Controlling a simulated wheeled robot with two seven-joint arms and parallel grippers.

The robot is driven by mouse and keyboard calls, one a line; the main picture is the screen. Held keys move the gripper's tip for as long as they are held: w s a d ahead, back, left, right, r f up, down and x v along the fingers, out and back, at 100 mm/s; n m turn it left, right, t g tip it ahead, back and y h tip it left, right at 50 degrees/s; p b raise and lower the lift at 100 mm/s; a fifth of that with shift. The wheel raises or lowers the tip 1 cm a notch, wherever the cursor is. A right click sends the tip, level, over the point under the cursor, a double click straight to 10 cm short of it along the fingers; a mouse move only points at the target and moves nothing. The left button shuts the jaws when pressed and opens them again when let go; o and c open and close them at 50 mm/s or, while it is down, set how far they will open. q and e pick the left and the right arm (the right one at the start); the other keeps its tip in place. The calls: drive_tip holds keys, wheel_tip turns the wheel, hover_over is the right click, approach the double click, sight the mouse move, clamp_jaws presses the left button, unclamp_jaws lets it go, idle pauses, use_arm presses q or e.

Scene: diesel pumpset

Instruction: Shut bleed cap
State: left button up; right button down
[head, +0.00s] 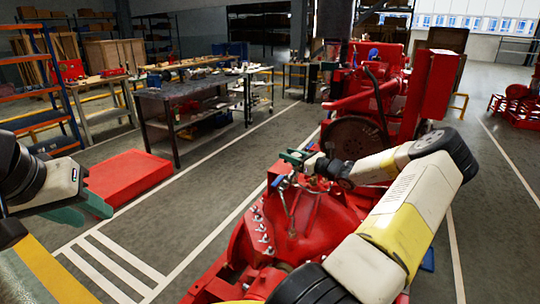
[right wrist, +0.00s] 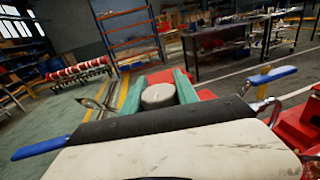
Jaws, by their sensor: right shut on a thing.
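The bleed cap (right wrist: 158,97) is a pale, round, flat-topped piece between the green fingers of my right gripper (right wrist: 157,95) in the right wrist view. The fingers are shut on it, one on each side. In the head view my right gripper (head: 297,157) is over the upper part of the red pumpset (head: 305,215); the cap is not clear there. What lies under the cap is hidden. My left gripper (head: 88,208), with green fingers, is at the left edge of the head view, away from the pumpset. Its finger gap does not show clearly.
A blue-handled lever (right wrist: 272,75) stands right of my right gripper in the right wrist view, and another blue handle (right wrist: 40,148) is at left. A red block (head: 128,176) lies on the floor. A dark workbench (head: 190,98) stands behind; floor between is clear.

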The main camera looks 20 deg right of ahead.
drive_tip(key=m+h, duration=0.1)
drive_tip(key=h, duration=0.1)
drive_tip(key=m+t+h, duration=0.1)
drive_tip(key=m+h, duration=0.1)
drive_tip(key=m+t+h, duration=0.1)
drive_tip(key=h, duration=0.1)
drive_tip(key=shift+w+d+h, duration=0.15)
drive_tip(key=shift+d+h, duration=0.15)
drive_tip(key=shift+d, duration=0.1)
drive_tip(key=shift+d+m+h, duration=0.2)
drive_tip(key=shift+m+h, duration=0.45)
drive_tip(key=shift+h, duration=0.3)
drive_tip(key=shift+d+m+h, duration=0.2)
drive_tip(key=shift+m+h, duration=0.5)
drive_tip(key=shift+h, duration=0.2)
drive_tip(key=shift+d+m+h, duration=0.2)
drive_tip(key=shift+m+h, duration=0.45)
drive_tip(key=shift+h, duration=0.3)
drive_tip(key=shift+r, duration=0.1)
drive_tip(key=c, duration=0.9)
unclamp_jaws()
drive_tip(key=s, duration=0.2)
drive_tip(key=s+a, duration=0.1)
drive_tip(key=s, duration=0.4)
drive_tip(key=shift+s+a, duration=0.2)
drive_tip(key=shift+s, duration=0.15)
